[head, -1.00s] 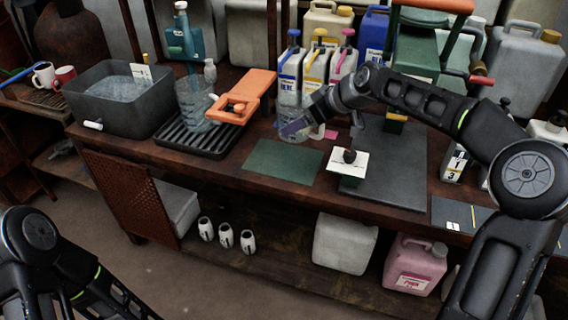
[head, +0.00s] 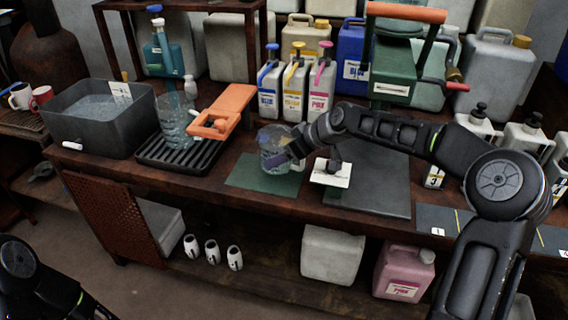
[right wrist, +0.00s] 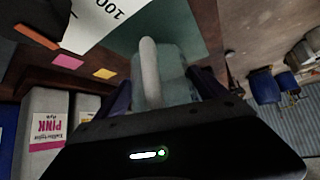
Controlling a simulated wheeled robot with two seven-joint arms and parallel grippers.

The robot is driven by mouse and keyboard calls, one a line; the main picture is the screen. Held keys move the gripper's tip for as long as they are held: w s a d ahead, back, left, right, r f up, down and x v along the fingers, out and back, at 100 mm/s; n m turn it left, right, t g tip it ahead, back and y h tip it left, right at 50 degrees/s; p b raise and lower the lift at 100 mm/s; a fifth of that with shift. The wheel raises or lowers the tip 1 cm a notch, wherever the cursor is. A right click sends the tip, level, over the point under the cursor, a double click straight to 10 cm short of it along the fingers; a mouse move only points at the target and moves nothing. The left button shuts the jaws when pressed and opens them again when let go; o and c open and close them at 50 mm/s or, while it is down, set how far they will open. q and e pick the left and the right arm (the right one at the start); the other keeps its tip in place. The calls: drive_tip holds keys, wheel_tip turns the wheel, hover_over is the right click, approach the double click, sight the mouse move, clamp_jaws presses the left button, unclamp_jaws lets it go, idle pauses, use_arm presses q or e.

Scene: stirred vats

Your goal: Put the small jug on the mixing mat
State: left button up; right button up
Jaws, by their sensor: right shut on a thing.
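The small jug (head: 270,142) is clear, with a pale handle (right wrist: 150,75) seen in the right wrist view. My right gripper (head: 290,152) is shut on it, its two dark fingers either side of the handle in the right wrist view (right wrist: 165,92). In the head view the jug overlaps the back part of the green mixing mat (head: 255,180). I cannot tell whether its base touches the mat. The mat also shows behind the jug in the right wrist view (right wrist: 190,25). My left gripper is out of view; only part of that arm shows at bottom left.
A white square plate with a dark knob (head: 331,174) stands right of the mat, by a grey board (head: 385,190). Left are a black drip tray (head: 180,155) with a larger clear jug (head: 174,120) and an orange press (head: 230,105). Pump bottles (head: 295,90) stand behind.

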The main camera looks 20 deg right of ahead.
drive_tip(key=shift+f, duration=1.8)
drive_tip(key=shift+f, duration=0.15)
drive_tip(key=o, duration=1.4)
drive_tip(key=v, duration=1.2)
drive_tip(key=shift+p, duration=0.3)
